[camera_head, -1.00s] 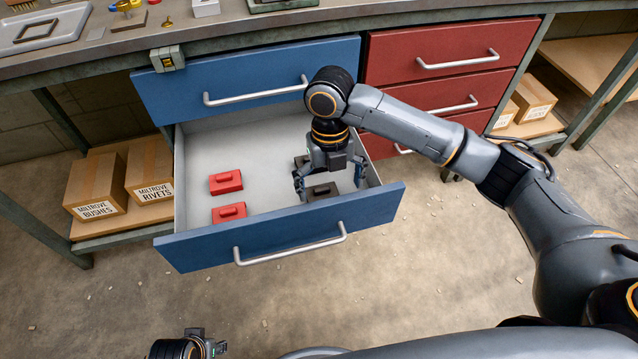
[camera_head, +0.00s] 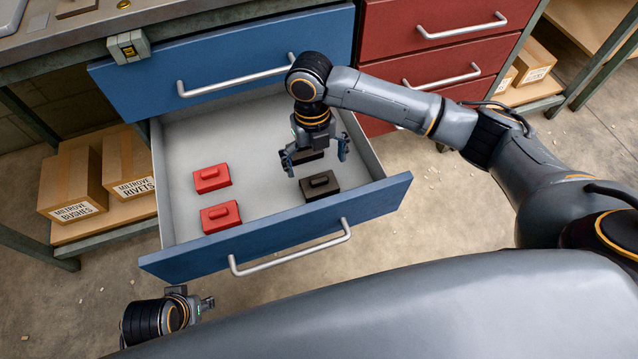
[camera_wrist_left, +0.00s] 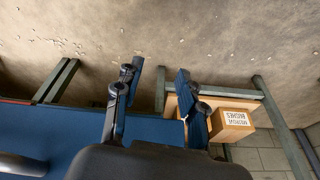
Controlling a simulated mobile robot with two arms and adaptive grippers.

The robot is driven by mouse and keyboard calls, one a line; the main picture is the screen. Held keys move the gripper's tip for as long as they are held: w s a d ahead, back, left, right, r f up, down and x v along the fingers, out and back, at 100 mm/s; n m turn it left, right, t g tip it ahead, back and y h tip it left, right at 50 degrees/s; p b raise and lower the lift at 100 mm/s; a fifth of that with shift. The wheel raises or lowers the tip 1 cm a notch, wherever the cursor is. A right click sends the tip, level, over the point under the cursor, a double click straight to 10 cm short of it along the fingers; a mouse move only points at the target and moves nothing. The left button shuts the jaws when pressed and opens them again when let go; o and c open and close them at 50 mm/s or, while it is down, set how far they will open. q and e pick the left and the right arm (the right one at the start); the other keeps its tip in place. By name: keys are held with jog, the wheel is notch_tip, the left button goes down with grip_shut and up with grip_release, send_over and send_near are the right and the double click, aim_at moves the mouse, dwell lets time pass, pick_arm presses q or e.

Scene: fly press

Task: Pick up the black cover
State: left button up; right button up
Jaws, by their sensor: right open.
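Two black covers lie in the open blue drawer, each a dark block with a raised grip. The front black cover (camera_head: 320,186) is in plain view near the drawer's front right. The rear black cover (camera_head: 308,156) is partly hidden by my right gripper. My right gripper (camera_head: 315,158) points down, open and empty, with its fingers on either side of the rear cover in the picture; I cannot tell its height above it. My left gripper (camera_head: 207,304) is outside the drawer at the lower left. In the left wrist view, the left gripper (camera_wrist_left: 157,85) has its fingers apart with nothing between.
Two red covers, rear (camera_head: 212,179) and front (camera_head: 221,216), lie in the drawer's left half. The drawer front (camera_head: 290,245) and its side walls surround the covers. A closed blue drawer (camera_head: 235,70) is above. Cardboard boxes (camera_head: 75,185) stand on a shelf at left.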

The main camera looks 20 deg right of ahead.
aim_at(320, 180)
jog(key=f, duration=0.2)
jog(key=f+b, duration=0.1)
jog(key=f, duration=0.3)
jog(key=shift+s+d+b, duration=0.3)
jog(key=shift+s+b, duration=0.05)
jog(key=shift+s, duration=0.05)
jog(key=shift+f, duration=0.3)
pick_arm(q)
jog(key=v, duration=0.7)
jog(key=shift+w, duration=0.2)
pick_arm(e)
jog(key=c, duration=1.1)
pick_arm(q)
jog(key=shift+a+r, duration=0.15)
pick_arm(e)
jog(key=shift+r, duration=0.1)
